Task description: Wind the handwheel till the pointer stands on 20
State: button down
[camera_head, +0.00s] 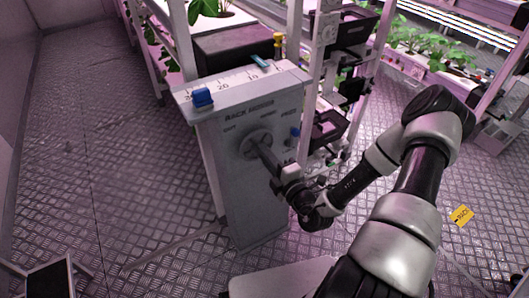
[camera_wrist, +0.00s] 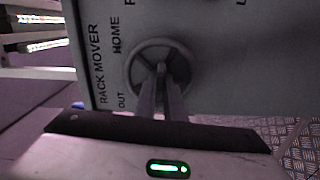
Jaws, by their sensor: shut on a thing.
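The handwheel (camera_head: 254,137) is a grey round wheel on the front of a grey cabinet marked RACK MOVER (camera_head: 240,200). It also shows in the wrist view (camera_wrist: 188,62). My gripper (camera_head: 263,148) reaches it from the lower right, its fingers shut on the wheel near its middle. In the wrist view the fingers (camera_wrist: 161,80) are close together and cover part of the wheel. A white scale (camera_head: 236,80) on the cabinet top bears numbers including 20 and 10. A blue block (camera_head: 202,97) sits at its left end, left of 20. A teal piece (camera_head: 260,62) lies near 10. I cannot tell which is the pointer.
A blue knob (camera_head: 295,132) is on the cabinet front, right of the wheel. Plant racks (camera_head: 300,35) stand behind and to the right. A yellow floor marker (camera_head: 461,215) lies at right. The metal floor (camera_head: 110,150) on the left is mostly clear.

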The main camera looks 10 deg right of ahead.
jog(key=shift+n+p, duration=6.7)
jog(key=shift+n, duration=9.6)
jog(key=c, duration=1.8)
grip_release()
jog(key=shift+c, duration=0.2)
